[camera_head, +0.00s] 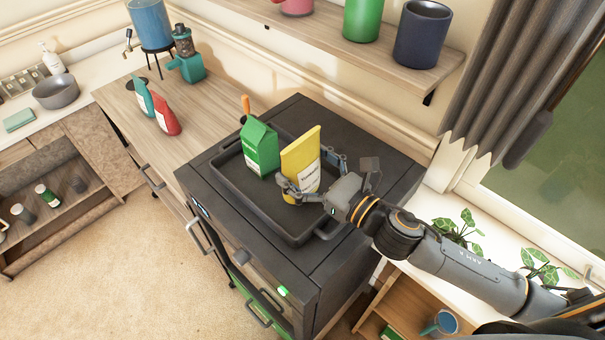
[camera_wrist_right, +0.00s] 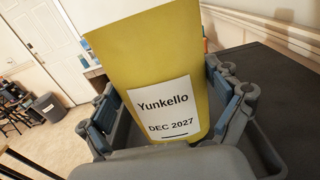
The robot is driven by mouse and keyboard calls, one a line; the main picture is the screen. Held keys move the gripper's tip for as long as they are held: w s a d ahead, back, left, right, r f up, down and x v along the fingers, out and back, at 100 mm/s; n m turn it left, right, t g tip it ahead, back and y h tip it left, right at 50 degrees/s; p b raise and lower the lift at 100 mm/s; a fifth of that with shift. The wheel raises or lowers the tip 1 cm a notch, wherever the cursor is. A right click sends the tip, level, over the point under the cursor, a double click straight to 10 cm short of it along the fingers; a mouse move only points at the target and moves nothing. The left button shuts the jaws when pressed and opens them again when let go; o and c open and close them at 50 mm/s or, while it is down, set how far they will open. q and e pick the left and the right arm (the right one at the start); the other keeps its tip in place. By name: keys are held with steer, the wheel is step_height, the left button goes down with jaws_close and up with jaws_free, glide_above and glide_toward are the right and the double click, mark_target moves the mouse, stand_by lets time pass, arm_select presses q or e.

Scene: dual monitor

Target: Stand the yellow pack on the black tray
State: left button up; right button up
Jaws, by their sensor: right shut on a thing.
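The yellow pack (camera_head: 301,160) is upright, slightly tilted, over the right part of the black tray (camera_head: 255,213) in the head view. My right gripper (camera_head: 309,184) is shut on it, with a finger on each side. In the right wrist view the yellow pack (camera_wrist_right: 150,62) fills the middle, its white label facing me, between the fingers of the right gripper (camera_wrist_right: 172,112). I cannot tell whether its bottom touches the tray. My left gripper is not in view.
A green carton (camera_head: 260,148) stands in the tray, just left of the yellow pack. The tray lies on a dark cabinet (camera_head: 340,128). A shelf (camera_head: 345,45) with pots overhangs behind. Plants (camera_head: 457,230) are at right.

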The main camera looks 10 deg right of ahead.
mark_target(310, 181)
step_height(310, 181, down, 3)
steer(key=shift+r, duration=0.2)
steer(key=shift+a+f, duration=0.1)
steer(key=shift+f, duration=0.05)
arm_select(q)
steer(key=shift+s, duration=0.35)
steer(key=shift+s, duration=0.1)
arm_select(e)
steer(key=shift+f, duration=0.2)
steer(key=o, duration=0.9)
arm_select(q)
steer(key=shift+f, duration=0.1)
arm_select(e)
steer(key=shift+r, duration=0.1)
